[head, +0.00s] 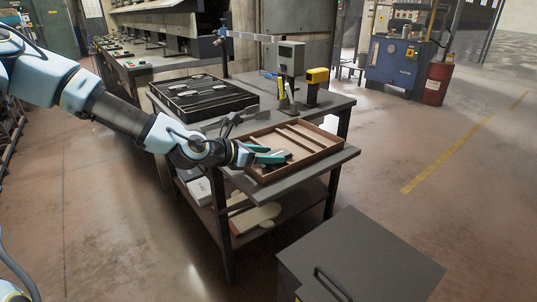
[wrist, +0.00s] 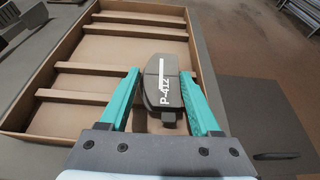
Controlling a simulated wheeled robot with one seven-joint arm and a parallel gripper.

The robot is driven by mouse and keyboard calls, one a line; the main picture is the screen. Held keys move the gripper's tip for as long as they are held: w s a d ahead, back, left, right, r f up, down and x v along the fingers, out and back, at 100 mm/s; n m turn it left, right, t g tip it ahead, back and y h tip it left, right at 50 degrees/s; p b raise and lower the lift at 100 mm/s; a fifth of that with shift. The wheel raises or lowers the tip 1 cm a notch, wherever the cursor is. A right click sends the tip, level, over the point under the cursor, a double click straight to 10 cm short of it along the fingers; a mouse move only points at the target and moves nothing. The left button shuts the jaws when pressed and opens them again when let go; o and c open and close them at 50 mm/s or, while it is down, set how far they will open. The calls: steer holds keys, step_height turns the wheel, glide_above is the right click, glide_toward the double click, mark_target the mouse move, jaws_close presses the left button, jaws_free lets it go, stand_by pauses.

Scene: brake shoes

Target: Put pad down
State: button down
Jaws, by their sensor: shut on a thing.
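A dark brake pad (wrist: 160,82) with white lettering "P-41Z" and a white stripe shows in the wrist view. My gripper (wrist: 161,90) has its two teal fingers on either side of the pad and is shut on it. Beneath the pad is a shallow brown tray (wrist: 188,20) with several cross slats, and its visible slots look empty. In the head view my gripper (head: 270,156) is over the near left part of the tray (head: 262,182). The pad is hard to make out there. I cannot tell whether the pad touches the tray.
A dark tray (head: 168,86) with several grey parts in it lies further back on the workbench (head: 345,102). A grey device (head: 291,58) and a yellow-and-black tool (head: 316,76) stand behind the brown tray. A dark cabinet (head: 385,258) stands in front at the right.

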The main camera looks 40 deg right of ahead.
steer(key=shift+c, duration=0.5)
jaws_free()
steer(key=v, duration=0.3)
steer(key=p+v, duration=0.1)
steer(key=v, duration=0.3)
steer(key=p+v, duration=0.1)
steer(key=v, duration=0.2)
steer(key=shift+a+r, duration=0.15)
steer(key=shift+r, duration=0.3)
steer(key=shift+w+a+p, duration=0.1)
steer(key=shift+a+p, duration=0.7)
steer(key=shift+p, duration=0.4)
